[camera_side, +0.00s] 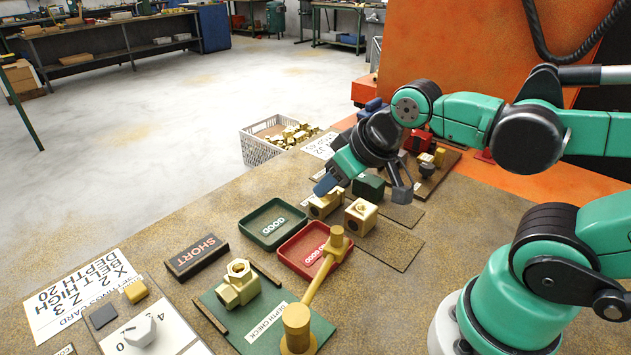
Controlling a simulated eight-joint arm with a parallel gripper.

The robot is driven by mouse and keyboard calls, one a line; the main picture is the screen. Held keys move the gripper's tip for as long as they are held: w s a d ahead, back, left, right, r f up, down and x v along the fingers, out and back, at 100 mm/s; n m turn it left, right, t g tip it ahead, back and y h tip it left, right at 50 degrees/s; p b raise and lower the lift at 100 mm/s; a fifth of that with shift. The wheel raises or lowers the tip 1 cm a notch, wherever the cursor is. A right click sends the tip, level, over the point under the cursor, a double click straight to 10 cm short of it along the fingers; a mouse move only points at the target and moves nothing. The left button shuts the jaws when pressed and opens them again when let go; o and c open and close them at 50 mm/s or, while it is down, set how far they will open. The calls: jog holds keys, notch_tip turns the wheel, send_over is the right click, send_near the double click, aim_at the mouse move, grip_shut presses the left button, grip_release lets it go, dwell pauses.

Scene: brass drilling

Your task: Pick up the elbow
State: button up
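My gripper (364,190) hangs over the back of the bench with its two fingers wide apart and nothing held. Below and between the fingers are a brass block with a round hole (361,216) and a similar brass piece (325,205), partly under the left finger. A dark green block (369,187) sits just behind them. Another brass fitting with a threaded opening (238,284) stands on the green DEPTH CHECK mat (262,333), well away from my gripper. I cannot tell for sure which brass piece is the elbow.
A green GOOD tray (246,232) and a red NO GOOD tray (290,263) lie in front. A brass gauge post with an arm (297,322) rises near the front. A SHORT block (196,256) is at left. A crate of brass parts (252,152) stands beyond the edge.

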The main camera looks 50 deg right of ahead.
jog(key=o, duration=0.8)
jog(key=shift+c, duration=0.2)
jog(key=m+g+y, duration=0.4)
jog(key=m+g, duration=0.3)
jog(key=m, duration=1)
send_near(237, 269)
jog(key=x, duration=0.6)
jog(key=shift+d+f, duration=0.2)
jog(key=shift+a+f+m+y, duration=0.3)
jog(key=shift+a+f+m, duration=0.1)
jog(key=shift+f+m, duration=0.1)
jog(key=shift+x, duration=2.55)
